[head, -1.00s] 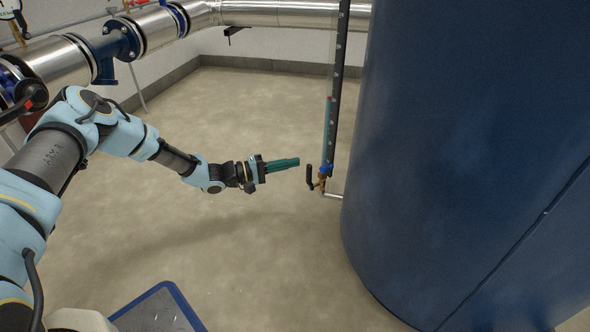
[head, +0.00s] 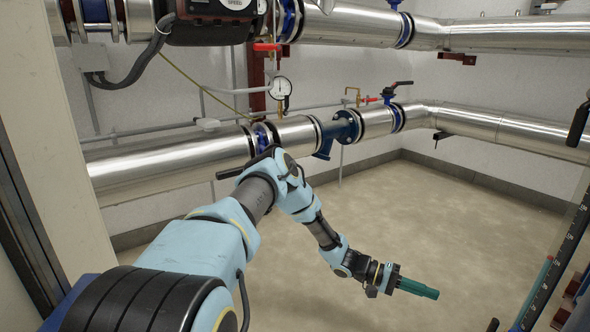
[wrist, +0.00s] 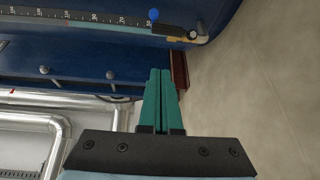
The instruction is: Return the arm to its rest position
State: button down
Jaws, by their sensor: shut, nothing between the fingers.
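My arm stretches from the lower left of the head view toward the lower right, held in the air above the bare floor. My gripper (head: 434,293) ends in green fingers that point right, toward the level gauge. In the wrist view my gripper (wrist: 160,72) shows its two green fingers side by side and closed, with nothing held between them. The fingers touch nothing that I can see.
A level gauge (head: 548,275) with a scale stands at the lower right. In the wrist view a blue tank (wrist: 110,55) carries the gauge scale (wrist: 80,17). Silver pipes (head: 170,160) run along the wall behind my arm. The floor (head: 400,225) is clear.

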jog(key=s+a+r+n+t+y+p, duration=0.1)
jog(key=a+r+n+t+y+p, duration=0.25)
jog(key=a+r, duration=0.95)
jog(key=s+a+r+t+y+p, duration=0.1)
jog(key=a+r+t+y+p, duration=0.45)
jog(key=a, duration=1.15)
jog(key=a+r+n+t+y, duration=0.15)
jog(key=a+r+y, duration=0.45)
jog(key=a+r, duration=0.95)
notch_tip(320, 180, up, 37)
jog(key=p, duration=3.7)
jog(key=shift+d+m+p, duration=0.2)
jog(key=shift+m+p, duration=0.1)
jog(key=shift+p, duration=0.1)
